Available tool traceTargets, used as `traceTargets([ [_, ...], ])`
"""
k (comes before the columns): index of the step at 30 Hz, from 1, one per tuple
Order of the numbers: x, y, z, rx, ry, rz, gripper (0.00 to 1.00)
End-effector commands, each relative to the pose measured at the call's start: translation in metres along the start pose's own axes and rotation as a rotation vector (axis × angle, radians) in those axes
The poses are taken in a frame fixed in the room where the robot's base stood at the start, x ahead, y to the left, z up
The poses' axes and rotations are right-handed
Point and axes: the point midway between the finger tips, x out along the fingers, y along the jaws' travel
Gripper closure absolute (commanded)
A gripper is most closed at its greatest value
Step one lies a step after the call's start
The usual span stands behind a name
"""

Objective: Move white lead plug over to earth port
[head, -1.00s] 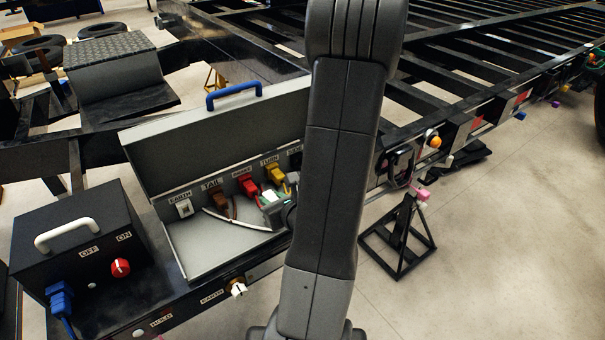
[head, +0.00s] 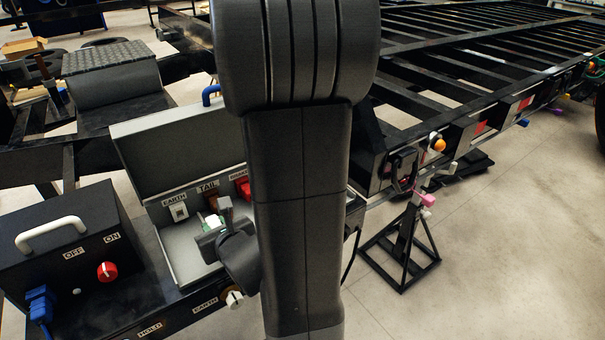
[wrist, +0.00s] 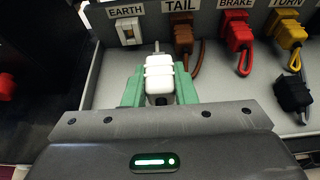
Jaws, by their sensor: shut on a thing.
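The white lead plug (wrist: 159,75) is held between the green fingers of my gripper (wrist: 159,88) in the wrist view, its metal pin pointing away toward the panel. In the head view, my gripper (head: 212,225) is inside the open box, and the white plug (head: 212,222) shows partly between its fingers. The earth port (wrist: 129,33) is a white socket under the EARTH label, ahead and to the left of the plug in the wrist view. It also shows in the head view (head: 179,211). The plug is apart from the port and in front of the gap between EARTH and TAIL.
In the wrist view, brown (wrist: 184,36), red (wrist: 238,34) and yellow (wrist: 290,33) plugs sit at TAIL, BRAKE and TURN. A black plug (wrist: 294,95) lies at the right. A black switch box (head: 70,245) with a red knob stands left of the open box (head: 165,155).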

Motion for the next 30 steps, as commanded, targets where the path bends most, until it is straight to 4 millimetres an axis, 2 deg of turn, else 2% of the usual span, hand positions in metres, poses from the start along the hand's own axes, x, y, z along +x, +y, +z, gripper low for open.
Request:
traceTargets([
  [8, 0.001, 0.028, -0.002, -0.002, -0.002, 0.004, 1.0],
  [24, 0.002, 0.054, -0.003, -0.001, -0.007, 0.003, 1.0],
  [30, 0.022, 0.052, -0.015, 0.0, -0.001, 0.0, 1.0],
])
